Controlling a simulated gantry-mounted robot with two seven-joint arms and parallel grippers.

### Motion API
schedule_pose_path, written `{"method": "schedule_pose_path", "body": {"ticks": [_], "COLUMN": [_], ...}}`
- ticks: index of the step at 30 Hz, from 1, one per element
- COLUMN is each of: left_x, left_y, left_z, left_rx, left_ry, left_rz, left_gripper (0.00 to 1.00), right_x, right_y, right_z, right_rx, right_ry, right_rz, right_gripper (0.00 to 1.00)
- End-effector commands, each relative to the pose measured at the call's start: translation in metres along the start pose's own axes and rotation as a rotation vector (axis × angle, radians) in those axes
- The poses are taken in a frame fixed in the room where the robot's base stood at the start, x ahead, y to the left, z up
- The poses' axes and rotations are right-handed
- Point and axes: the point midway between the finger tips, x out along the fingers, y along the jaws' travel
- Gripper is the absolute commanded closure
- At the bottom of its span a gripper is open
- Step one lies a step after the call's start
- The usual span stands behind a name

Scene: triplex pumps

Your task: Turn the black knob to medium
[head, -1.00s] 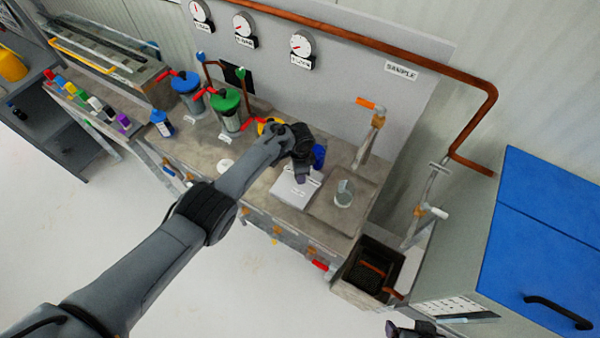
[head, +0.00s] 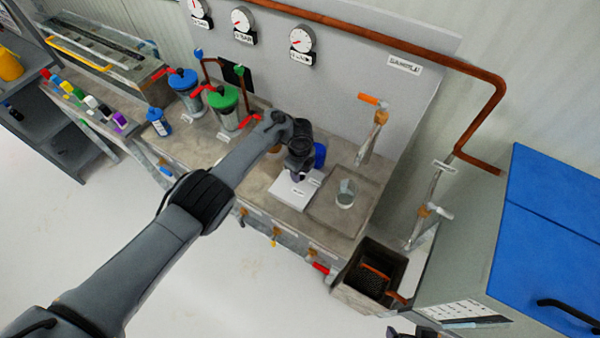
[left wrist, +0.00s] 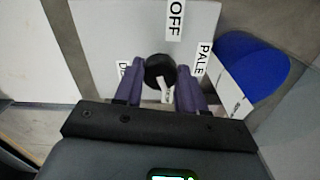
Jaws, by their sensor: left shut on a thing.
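The black knob (left wrist: 158,68) sits on a pale grey panel (left wrist: 105,30) in the left wrist view. Its white pointer points down in the picture, toward a partly hidden label I cannot read. The OFF label (left wrist: 175,18) is above the knob, PALE (left wrist: 203,57) is to the right, and a partly covered label starting with D is to the left. My left gripper (head: 297,176) is over the pale box on the bench. Its purple fingers (left wrist: 159,80) are closed around the knob's sides. My right gripper (head: 408,332) shows only partly at the bottom edge.
A blue round object (head: 320,154) stands right behind the box. A glass beaker (head: 346,194) stands to the right. Green-lidded (head: 225,101) and blue-lidded (head: 184,82) vessels are at the left. A dark open bin (head: 366,278) is at the bench's right end.

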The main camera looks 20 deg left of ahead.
Motion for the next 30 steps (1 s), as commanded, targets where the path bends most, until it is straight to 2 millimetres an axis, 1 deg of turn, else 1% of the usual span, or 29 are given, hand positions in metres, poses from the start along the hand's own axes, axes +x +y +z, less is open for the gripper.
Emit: {"method": "schedule_pose_path", "body": {"ticks": [1,9,23,24,28,29,30], "left_x": [0.0015,0.0006,0.0003,0.0004,0.0003,0.0003,0.0003], "left_y": [0.0002,0.0001,0.0003,0.0003,0.0003,0.0003,0.0002], "left_z": [0.0008,0.0005,0.0004,0.0004,0.0003,0.0003,0.0003], "left_rx": [0.021,0.099,0.112,0.112,0.111,0.111,0.111], "left_ry": [-0.001,-0.001,0.0,0.0,0.0,0.0,0.0], "left_rz": [0.0,0.0,0.001,0.001,0.001,0.001,0.001], "left_gripper": [0.91,0.91,0.91,0.57,0.37,0.34,0.34], "right_x": [0.0027,0.0057,0.0058,0.0058,0.0058,0.0058,0.0058], "right_y": [-0.0001,-0.0003,-0.0012,-0.0013,-0.0013,-0.0013,-0.0013], "right_z": [0.0009,0.0019,0.0018,0.0017,0.0017,0.0017,0.0017], "right_rx": [0.0,0.0,0.004,0.004,0.004,0.004,0.004], "right_ry": [0.0,0.0,0.0,0.0,0.0,0.0,0.0], "right_rz": [0.0,0.0,-0.003,-0.003,-0.003,-0.003,-0.003], "right_gripper": [0.15,0.15,0.15,0.15,0.15,0.15,0.15]}}
